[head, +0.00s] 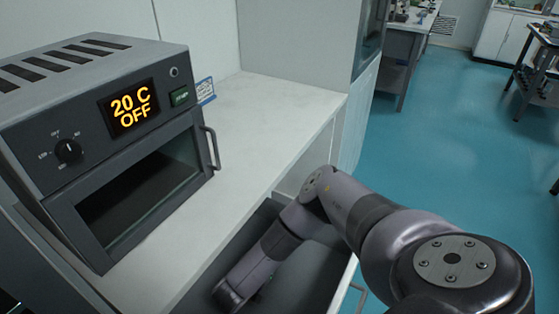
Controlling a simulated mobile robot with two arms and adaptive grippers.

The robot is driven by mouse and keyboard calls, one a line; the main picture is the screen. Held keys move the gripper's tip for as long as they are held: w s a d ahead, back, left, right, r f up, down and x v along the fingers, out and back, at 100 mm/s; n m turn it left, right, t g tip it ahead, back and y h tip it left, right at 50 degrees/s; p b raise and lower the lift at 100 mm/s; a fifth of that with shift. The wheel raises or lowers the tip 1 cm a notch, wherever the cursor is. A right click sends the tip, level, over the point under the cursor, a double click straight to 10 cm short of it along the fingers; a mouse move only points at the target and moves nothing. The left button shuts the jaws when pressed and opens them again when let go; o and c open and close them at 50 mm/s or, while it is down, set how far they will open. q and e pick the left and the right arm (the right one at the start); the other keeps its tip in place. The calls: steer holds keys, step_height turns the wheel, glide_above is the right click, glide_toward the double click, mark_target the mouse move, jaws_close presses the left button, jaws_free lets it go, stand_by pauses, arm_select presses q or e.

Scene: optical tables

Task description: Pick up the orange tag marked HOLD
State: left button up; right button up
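No orange tag marked HOLD shows in this view. My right arm comes in from the right and bends down into an open drawer (262,217) below the counter. Its far end is at the bottom edge of the picture, and the fingers cannot be seen. What lies in the drawer under the arm is hidden. My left gripper is not in view.
A grey oven (95,60) with a display reading "20 C OFF" stands on the white counter (275,110), its door shut. A small blue and white label (205,91) is beside it. Blue floor (440,140) lies open at right, with benches behind.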

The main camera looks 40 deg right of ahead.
steer(key=shift+c, duration=0.3)
jaws_close()
steer(key=shift+r, duration=0.1)
